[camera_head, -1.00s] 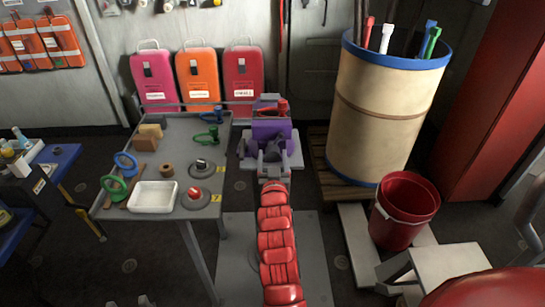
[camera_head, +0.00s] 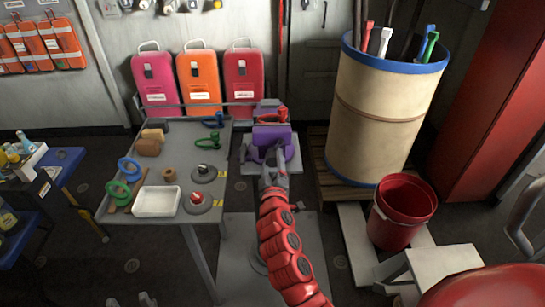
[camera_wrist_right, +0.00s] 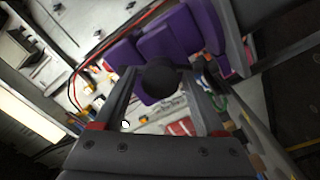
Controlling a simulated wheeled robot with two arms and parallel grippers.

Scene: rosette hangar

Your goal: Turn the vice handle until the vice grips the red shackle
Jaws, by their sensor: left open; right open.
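The purple vice (camera_head: 284,140) stands on a grey stand right of the workbench; it also shows in the wrist view (camera_wrist_right: 168,40). The red shackle (camera_head: 270,117) is at the vice's top, behind the purple front part. Whether the jaws touch it is unclear. My right gripper (camera_head: 274,166) is just in front of the vice, open. In the wrist view, a dark round knob (camera_wrist_right: 160,76), apparently the vice handle's end, lies between its fingers; contact cannot be told. My left gripper (camera_head: 131,301) is at the bottom edge, open and empty, mostly out of frame.
The grey workbench (camera_head: 150,222) at left holds a white tray (camera_head: 157,202), blue and green shackles and round pieces. A tall bin (camera_head: 385,115) on a pallet and a red bucket (camera_head: 400,210) stand at right. Coloured cases line the wall behind.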

